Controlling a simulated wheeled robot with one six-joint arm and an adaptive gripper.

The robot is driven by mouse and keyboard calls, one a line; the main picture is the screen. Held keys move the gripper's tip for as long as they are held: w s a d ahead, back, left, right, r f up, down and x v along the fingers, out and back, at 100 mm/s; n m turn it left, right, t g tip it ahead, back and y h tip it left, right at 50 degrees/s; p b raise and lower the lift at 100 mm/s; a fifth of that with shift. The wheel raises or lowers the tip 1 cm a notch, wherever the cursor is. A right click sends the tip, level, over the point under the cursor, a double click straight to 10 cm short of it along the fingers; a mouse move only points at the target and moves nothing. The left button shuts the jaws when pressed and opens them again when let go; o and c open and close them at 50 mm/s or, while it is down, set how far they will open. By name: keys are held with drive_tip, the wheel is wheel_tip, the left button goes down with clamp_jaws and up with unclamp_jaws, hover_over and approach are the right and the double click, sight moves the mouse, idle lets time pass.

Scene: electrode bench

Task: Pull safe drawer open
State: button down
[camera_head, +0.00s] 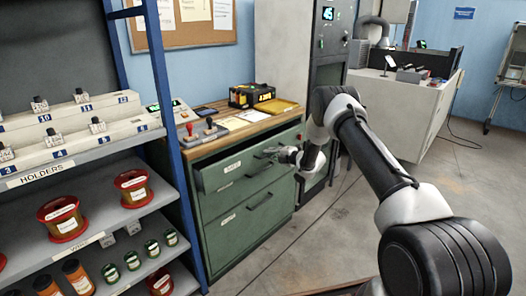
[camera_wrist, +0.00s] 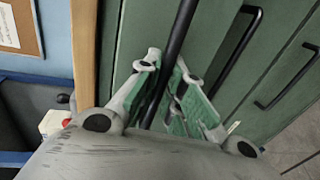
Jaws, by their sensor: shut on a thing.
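The green drawer cabinet (camera_head: 243,214) stands under a wooden worktop. Its top drawer (camera_head: 228,170) carries a small white label that seems to read SAFE. The left end of this drawer front appears to stand a little out from the cabinet. My gripper (camera_head: 279,153) is at the right part of the top drawer front. In the wrist view my gripper (camera_wrist: 168,95) is shut on the dark bar handle (camera_wrist: 181,30), which runs between its green-padded fingers. The drawer's inside cannot be made out.
Lower drawers have their own bar handles (camera_wrist: 240,45). A shelf rack with a blue post (camera_head: 171,125) stands close on the left, holding spools and jars. The floor (camera_head: 310,240) before the cabinet is clear.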

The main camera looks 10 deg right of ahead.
drive_tip(key=f+v, duration=0.1)
drive_tip(key=v, duration=0.7)
drive_tip(key=f+v, duration=0.2)
drive_tip(key=v, duration=0.7)
drive_tip(key=shift+s+d+f, duration=0.2)
drive_tip(key=shift+s+f, duration=0.05)
drive_tip(key=c, duration=1.5)
unclamp_jaws()
drive_tip(key=shift+s+d, duration=0.1)
drive_tip(key=v, duration=1.1)
drive_tip(key=shift+s+d, duration=0.15)
drive_tip(key=shift+s, duration=0.15)
